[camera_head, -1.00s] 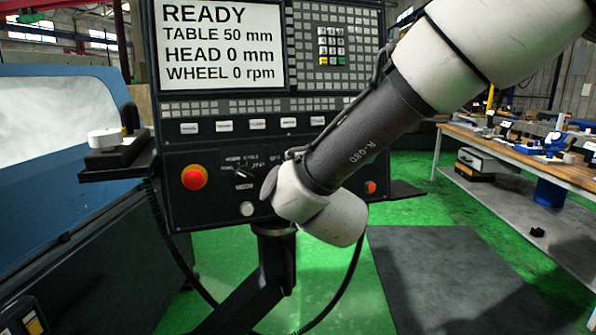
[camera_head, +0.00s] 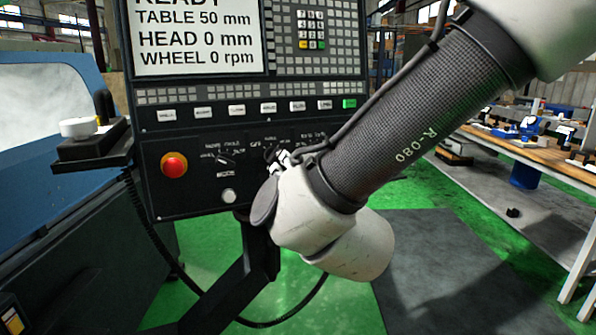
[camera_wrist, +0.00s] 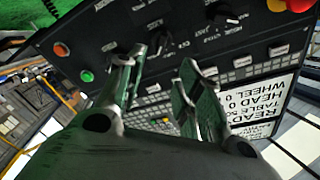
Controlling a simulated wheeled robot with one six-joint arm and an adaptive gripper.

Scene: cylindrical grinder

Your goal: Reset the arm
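My arm (camera_head: 415,115) reaches in from the upper right of the head view, and its wrist (camera_head: 315,220) is in front of the lower part of a dark control panel (camera_head: 185,195). Most of my gripper is hidden behind the wrist there. In the wrist view my gripper (camera_wrist: 160,75) has its two fingers apart with nothing between them. The panel face, with its knobs and buttons, lies beyond the fingertips; I cannot tell the exact gap.
The screen (camera_head: 197,38) reads TABLE 50 mm, HEAD 0 mm, WHEEL 0 rpm. A red button (camera_head: 174,165) sits at the panel's lower left. A blue machine (camera_head: 50,150) stands left, a workbench (camera_head: 560,165) right. Green floor (camera_head: 440,190) is open between panel and bench.

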